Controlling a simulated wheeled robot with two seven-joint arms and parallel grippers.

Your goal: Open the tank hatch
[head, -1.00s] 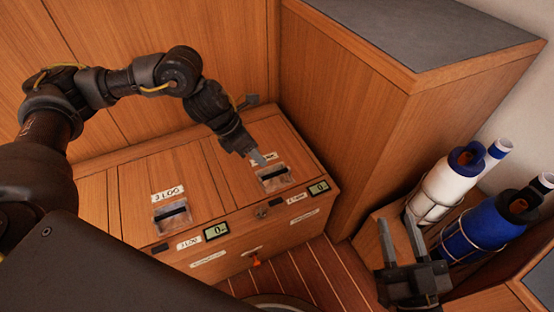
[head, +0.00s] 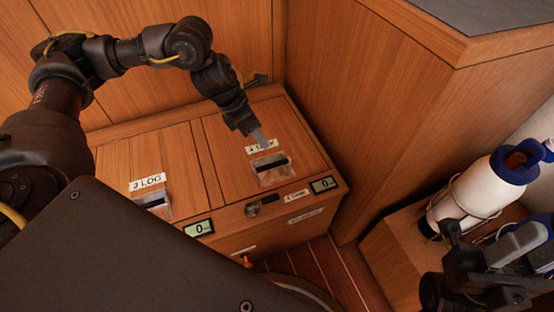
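A wooden locker has two lids in its top. The right lid (head: 225,140) has a recessed latch (head: 271,168) with a dark slot, and a label partly covered by my gripper. The left lid (head: 125,162) is labelled "3 LOG" and has a similar latch (head: 153,202), partly hidden by my body. Both lids lie closed. My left gripper (head: 260,138) points down over the right lid, just behind its latch, at the label. Its fingers overlap edge-on, so their gap is hidden. My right gripper (head: 522,243) is at the lower right, fingers apart and empty, away from the lids.
Small displays (head: 324,184) and a metal lock (head: 262,205) are on the locker's front edge. A tall wooden cabinet (head: 370,110) stands close on the right. A white bottle (head: 470,195) sits in a wire holder near my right gripper.

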